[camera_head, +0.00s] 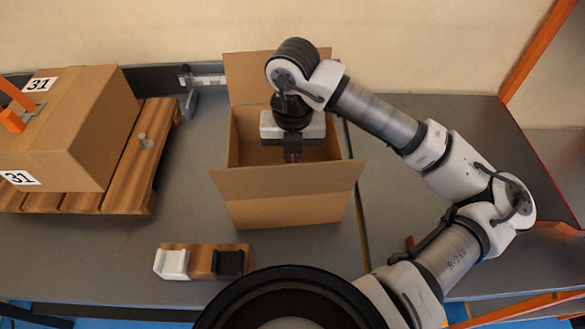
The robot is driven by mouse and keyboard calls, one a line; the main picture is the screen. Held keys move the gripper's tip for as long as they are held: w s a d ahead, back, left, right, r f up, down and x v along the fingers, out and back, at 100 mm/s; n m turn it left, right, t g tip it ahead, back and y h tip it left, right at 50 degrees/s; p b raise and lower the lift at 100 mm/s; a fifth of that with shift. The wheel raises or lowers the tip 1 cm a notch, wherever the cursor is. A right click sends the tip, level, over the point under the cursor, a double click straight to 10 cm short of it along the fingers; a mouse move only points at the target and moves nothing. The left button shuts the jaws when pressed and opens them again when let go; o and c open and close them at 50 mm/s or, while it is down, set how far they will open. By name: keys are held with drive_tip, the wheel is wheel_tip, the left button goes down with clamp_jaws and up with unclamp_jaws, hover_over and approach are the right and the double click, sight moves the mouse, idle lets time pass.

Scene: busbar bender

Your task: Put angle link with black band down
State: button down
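My gripper (293,156) points down into an open cardboard box (290,205) in the middle of the table. Its white body is level with the box opening. Its fingertips are dark and small, partly hidden behind the box's front flap, so I cannot tell whether they are open or shut. No angle link with a black band can be made out; anything between the fingers or on the box floor is hidden.
A wooden block (201,261) with a white holder and a black holder lies in front of the box. A closed carton (75,125) marked 31 sits on a wooden pallet (150,160) at left. The grey table (400,210) is clear right of the box.

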drive_tip(key=shift+f, duration=2.95)
drive_tip(key=shift+f, duration=0.2)
drive_tip(key=c, duration=1.6)
unclamp_jaws()
drive_tip(key=shift+r, duration=0.1)
drive_tip(key=shift+r+p, duration=0.2)
drive_tip(key=shift+p, duration=0.2)
wheel_tip(320, 180, up, 12)
drive_tip(key=shift+f+b, duration=0.1)
drive_tip(key=shift+b, duration=0.65)
